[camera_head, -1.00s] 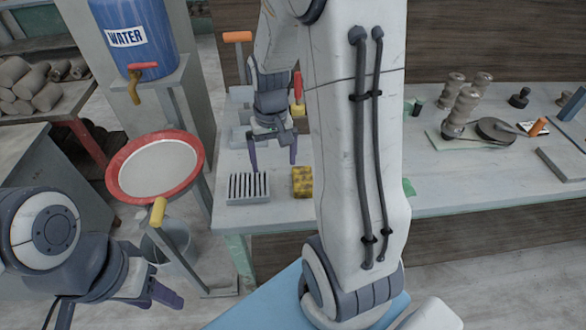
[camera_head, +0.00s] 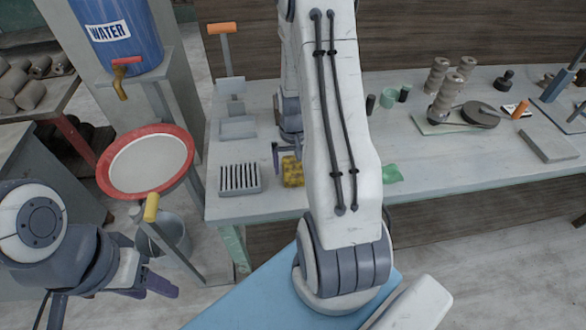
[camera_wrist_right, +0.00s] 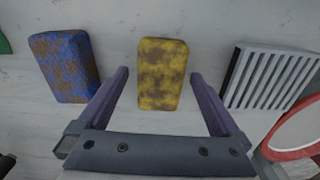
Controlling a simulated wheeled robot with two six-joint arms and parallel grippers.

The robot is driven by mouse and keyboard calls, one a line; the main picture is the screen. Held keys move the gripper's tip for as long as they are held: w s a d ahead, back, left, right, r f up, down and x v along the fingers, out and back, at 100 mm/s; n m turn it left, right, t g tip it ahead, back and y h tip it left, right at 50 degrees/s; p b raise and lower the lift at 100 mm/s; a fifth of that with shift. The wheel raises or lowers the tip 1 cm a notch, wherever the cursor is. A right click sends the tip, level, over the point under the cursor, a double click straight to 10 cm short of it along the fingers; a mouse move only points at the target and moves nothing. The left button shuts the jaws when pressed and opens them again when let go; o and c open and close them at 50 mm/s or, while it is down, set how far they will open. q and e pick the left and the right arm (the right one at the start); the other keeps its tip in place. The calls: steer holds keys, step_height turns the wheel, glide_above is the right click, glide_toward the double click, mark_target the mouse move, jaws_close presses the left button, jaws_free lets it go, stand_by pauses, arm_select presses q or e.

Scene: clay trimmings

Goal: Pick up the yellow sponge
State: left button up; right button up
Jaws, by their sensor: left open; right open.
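The yellow sponge (camera_head: 291,172), mottled with brown, lies on the grey table. My right gripper (camera_head: 287,158) is open at the sponge, partly hidden by my own arm. In the right wrist view the sponge (camera_wrist_right: 161,72) is centred between the spread fingers (camera_wrist_right: 160,78), with a gap on each side and nothing gripped. I cannot tell the exact height of the fingertips above the table. My left gripper (camera_head: 158,288) is open and empty at the lower left, away from the table.
A slatted rack (camera_head: 240,179) stands left of the sponge in the head view. A blue sponge (camera_wrist_right: 64,66) lies on its other side in the wrist view. A red-rimmed basin (camera_head: 148,163) stands beside the table. Clay pieces (camera_head: 440,75) stand further right.

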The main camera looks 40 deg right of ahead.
steer(key=shift+f, duration=0.75)
steer(key=c, duration=1.3)
steer(key=shift+r, duration=0.15)
steer(key=shift+w+r, duration=0.1)
steer(key=shift+r, duration=0.55)
step_height(320, 180, up, 3)
steer(key=shift+f+b, duration=0.1)
steer(key=shift+b, duration=0.3)
steer(key=s+d+r, duration=0.2)
steer(key=s+r, duration=0.1)
steer(key=s, duration=0.2)
steer(key=s+d+r+b, duration=0.1)
steer(key=s+d+r, duration=0.1)
steer(key=s, duration=0.4)
steer(key=shift+d+r, duration=0.3)
steer(key=shift+r, duration=0.55)
steer(key=o, duration=0.8)
steer(key=shift+w, duration=0.1)
steer(key=c, duration=0.7)
